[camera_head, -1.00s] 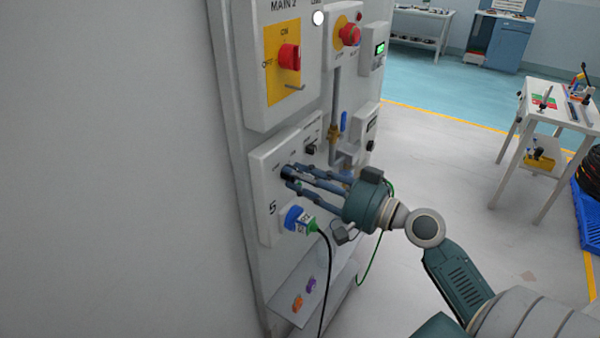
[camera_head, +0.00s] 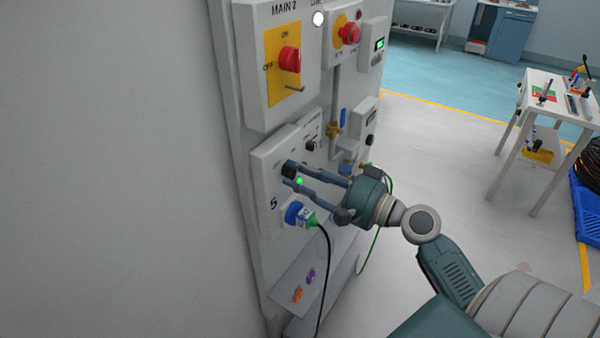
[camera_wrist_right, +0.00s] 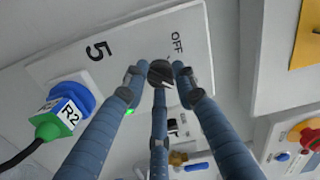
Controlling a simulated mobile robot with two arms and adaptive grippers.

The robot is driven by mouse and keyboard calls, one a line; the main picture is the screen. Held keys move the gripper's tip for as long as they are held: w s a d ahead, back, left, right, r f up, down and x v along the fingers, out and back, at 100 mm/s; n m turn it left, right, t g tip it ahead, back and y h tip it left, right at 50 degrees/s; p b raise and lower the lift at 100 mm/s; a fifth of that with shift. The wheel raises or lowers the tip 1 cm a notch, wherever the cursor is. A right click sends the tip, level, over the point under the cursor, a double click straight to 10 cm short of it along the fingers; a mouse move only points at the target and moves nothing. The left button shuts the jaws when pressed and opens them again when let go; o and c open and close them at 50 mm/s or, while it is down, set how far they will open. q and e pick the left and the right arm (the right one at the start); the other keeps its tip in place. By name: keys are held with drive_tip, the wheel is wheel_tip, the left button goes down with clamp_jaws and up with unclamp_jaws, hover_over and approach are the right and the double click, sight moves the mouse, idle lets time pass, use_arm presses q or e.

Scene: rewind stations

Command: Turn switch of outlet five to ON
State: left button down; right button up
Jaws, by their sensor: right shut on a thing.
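The outlet five panel (camera_head: 262,160) is a pale box on the cabinet face, marked 5. It fills the middle of the right wrist view (camera_wrist_right: 125,60), where the word OFF shows beside the switch. The switch is a small dark round knob (camera_head: 288,169), seen between the fingertips in the right wrist view (camera_wrist_right: 160,73). My right gripper (camera_head: 291,177) is shut on this knob, its fingers around it. A green light (camera_head: 299,181) glows on the panel just below the knob. The ON mark is hidden. My left gripper is in neither view.
A blue and green plug (camera_head: 298,215) with a black cable sits below the switch, close to my fingers. The red MAIN 2 switch (camera_head: 289,59) is above. A ledge (camera_head: 318,262) juts out below. Open floor lies right of the cabinet.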

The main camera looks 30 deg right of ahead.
drive_tip(key=shift+a+f, duration=0.1)
drive_tip(key=shift+f, duration=0.05)
drive_tip(key=o, duration=1.2)
drive_tip(key=shift+c, duration=0.2)
drive_tip(key=v, duration=1.2)
